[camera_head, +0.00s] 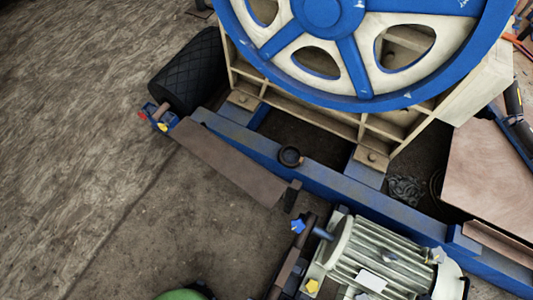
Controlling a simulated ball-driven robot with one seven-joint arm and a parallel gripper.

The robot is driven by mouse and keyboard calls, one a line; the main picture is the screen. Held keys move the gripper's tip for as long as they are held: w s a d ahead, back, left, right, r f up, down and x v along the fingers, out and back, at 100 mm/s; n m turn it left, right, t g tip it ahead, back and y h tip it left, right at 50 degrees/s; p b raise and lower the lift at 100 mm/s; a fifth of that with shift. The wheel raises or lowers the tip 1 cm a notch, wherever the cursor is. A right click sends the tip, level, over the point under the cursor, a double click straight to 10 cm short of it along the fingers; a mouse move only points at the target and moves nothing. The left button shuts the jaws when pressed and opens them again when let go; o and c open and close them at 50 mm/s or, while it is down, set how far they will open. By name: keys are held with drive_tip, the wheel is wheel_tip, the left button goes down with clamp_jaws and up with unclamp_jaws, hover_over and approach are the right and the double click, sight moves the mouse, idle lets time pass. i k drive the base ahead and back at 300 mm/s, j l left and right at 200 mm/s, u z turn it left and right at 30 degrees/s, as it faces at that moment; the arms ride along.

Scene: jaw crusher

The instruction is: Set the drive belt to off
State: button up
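The jaw crusher has a large blue and cream flywheel (352,62) at the top, mounted on a cream frame (480,85). A pale grey-green ribbed motor (375,260) lies at the bottom right, with a blue shaft end (324,233) on its left. I cannot make out a drive belt on the flywheel or the motor, nor a switch clearly tied to it. My gripper is not in this view.
A blue base beam (330,178) runs diagonally below the flywheel, with a dark round cup-like part (290,156) on it. A black roller (190,75) and a brown plate (228,162) lie left. A green rounded thing (182,294) shows at the bottom edge. The floor at left is clear.

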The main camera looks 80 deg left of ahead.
sight(282, 278)
drive_tip(key=k+u, duration=0.3)
drive_tip(key=k, duration=0.4)
drive_tip(key=k+j+u, duration=0.3)
drive_tip(key=k, duration=0.4)
drive_tip(key=i+l+z, duration=0.1)
drive_tip(key=i+l, duration=0.3)
drive_tip(key=i, duration=0.15)
drive_tip(key=i+l, duration=0.35)
drive_tip(key=i, duration=0.2)
drive_tip(key=l+z, duration=0.05)
